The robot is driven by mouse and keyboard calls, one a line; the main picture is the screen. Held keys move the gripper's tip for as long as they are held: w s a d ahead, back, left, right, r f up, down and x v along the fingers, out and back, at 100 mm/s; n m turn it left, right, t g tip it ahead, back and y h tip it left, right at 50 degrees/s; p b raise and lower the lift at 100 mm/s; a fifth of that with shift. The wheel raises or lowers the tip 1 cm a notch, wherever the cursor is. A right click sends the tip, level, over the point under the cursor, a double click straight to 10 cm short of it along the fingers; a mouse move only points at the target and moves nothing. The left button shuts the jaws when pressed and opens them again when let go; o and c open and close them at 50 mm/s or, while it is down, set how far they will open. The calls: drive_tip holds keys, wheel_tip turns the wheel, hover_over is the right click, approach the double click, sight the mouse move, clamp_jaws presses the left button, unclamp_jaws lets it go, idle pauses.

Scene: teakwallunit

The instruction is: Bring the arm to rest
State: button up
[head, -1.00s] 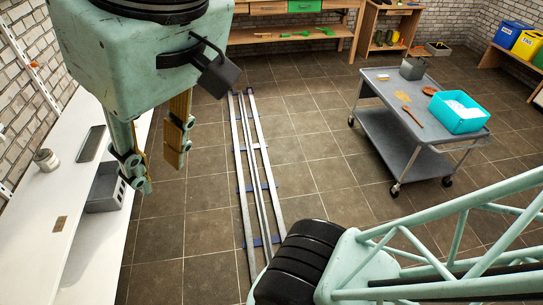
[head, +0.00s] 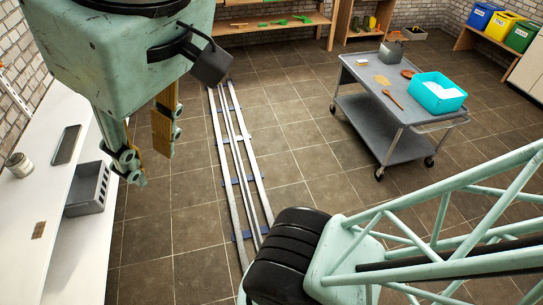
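My gripper (head: 149,166) hangs at the upper left of the head view, pointing down. Its two fingers with yellowish inner pads are apart, and I see nothing between them. It appears in front of the gap between the white counter (head: 35,268) and the floor rails. My pale green arm body is above it, and a lattice link of my arm crosses the lower right.
Floor rails (head: 229,150) run up the middle. A grey trolley (head: 375,118) with a turquoise tub (head: 439,94) stands right. Floor between them is clear.

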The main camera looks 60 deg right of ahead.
wheel_tip(320, 180, down, 3)
drive_tip(key=shift+s+f+b, duration=0.1)
drive_tip(key=shift+s+b, duration=0.05)
drive_tip(key=shift+b, duration=1.05)
drive_tip(key=shift+a, duration=0.1)
idle(1.3)
